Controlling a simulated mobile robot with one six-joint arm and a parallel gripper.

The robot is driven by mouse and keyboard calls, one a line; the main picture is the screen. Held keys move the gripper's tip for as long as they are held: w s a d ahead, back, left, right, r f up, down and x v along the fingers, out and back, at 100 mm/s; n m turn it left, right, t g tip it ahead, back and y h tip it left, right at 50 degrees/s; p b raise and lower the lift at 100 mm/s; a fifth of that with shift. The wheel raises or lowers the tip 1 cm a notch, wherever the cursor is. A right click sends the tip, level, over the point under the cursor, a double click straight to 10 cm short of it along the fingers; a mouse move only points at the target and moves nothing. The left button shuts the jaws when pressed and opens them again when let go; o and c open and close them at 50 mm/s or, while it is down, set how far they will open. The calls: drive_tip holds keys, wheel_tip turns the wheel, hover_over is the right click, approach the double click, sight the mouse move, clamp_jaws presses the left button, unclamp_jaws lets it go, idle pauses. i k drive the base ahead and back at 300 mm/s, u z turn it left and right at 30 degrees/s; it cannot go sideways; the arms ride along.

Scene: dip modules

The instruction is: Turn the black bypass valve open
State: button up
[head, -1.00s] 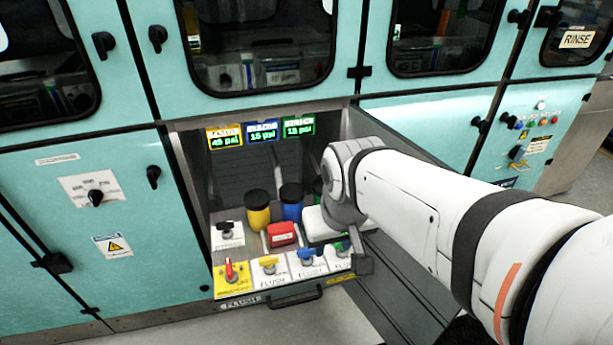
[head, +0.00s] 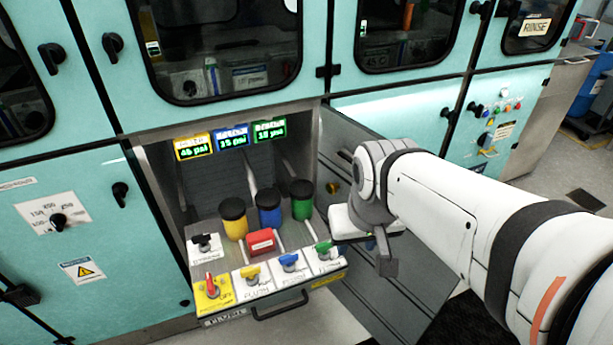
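The black bypass valve (head: 205,242) is a small black handle on a white labelled plate. It sits at the left of the pulled-out drawer panel, behind the red valve (head: 211,284). Its handle looks to lie roughly across the plate, but its exact angle is too small to tell. My gripper (head: 386,262) hangs at the end of my white arm, right of the drawer and well apart from the black valve. Its fingers cannot be made out clearly, and nothing is seen held in it.
Yellow (head: 250,272), blue (head: 289,262) and green (head: 323,250) valves line the drawer front. Behind stand a red block (head: 261,242) and yellow (head: 234,219), blue (head: 268,208) and green (head: 302,200) black-lidded canisters. An open door panel (head: 345,285) is on the right.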

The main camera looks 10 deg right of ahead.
sight(201, 239)
drive_tip(key=z, duration=2.15)
drive_tip(key=k, duration=1.1)
drive_tip(key=u, duration=1.9)
drive_tip(key=i, duration=0.5)
drive_tip(key=u, duration=0.05)
